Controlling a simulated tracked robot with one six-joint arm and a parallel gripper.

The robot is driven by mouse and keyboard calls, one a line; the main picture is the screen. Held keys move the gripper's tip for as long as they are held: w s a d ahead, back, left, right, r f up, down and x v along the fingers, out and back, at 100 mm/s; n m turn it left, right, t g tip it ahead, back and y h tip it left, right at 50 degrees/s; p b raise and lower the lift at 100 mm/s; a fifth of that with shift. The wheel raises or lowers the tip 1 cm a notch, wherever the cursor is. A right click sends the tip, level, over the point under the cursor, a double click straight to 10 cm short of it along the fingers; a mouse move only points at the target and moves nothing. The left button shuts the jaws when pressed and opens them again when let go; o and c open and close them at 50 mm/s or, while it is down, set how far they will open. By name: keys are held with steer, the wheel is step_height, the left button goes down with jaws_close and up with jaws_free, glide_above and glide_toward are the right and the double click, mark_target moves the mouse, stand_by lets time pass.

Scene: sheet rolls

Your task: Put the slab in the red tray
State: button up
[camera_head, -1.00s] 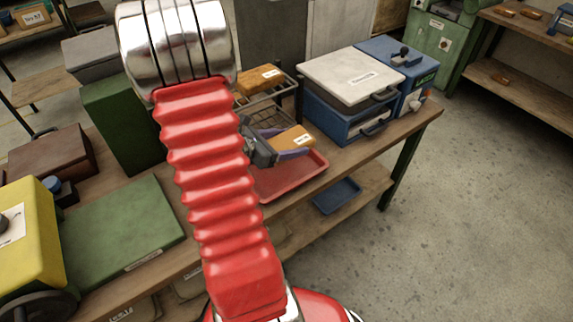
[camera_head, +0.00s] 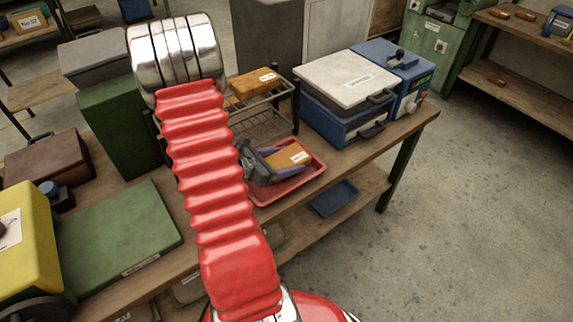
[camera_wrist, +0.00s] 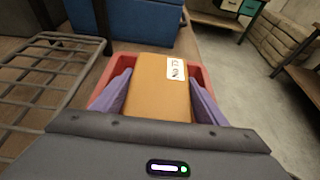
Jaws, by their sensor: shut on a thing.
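The slab (camera_head: 288,157) is an orange-brown block with a white label. It also shows in the wrist view (camera_wrist: 160,92), between the two purple fingers. My gripper (camera_head: 278,162) is shut on the slab. The red tray (camera_head: 300,180) lies on the workbench, and the slab is over or inside it. The tray's rim shows around the slab in the wrist view (camera_wrist: 101,100). I cannot tell whether the slab touches the tray floor.
A wire rack (camera_head: 262,122) with another orange-brown block (camera_head: 253,83) on top stands just behind the tray. A blue case with a pale lid (camera_head: 345,80) is to the right. A blue tray (camera_head: 334,198) lies on the lower shelf. A green box (camera_head: 122,125) stands left.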

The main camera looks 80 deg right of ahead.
steer(key=shift+f, duration=1.1)
steer(key=o, duration=1.4)
steer(key=shift+f, duration=0.15)
steer(key=v, duration=1.2)
steer(key=shift+w, duration=0.1)
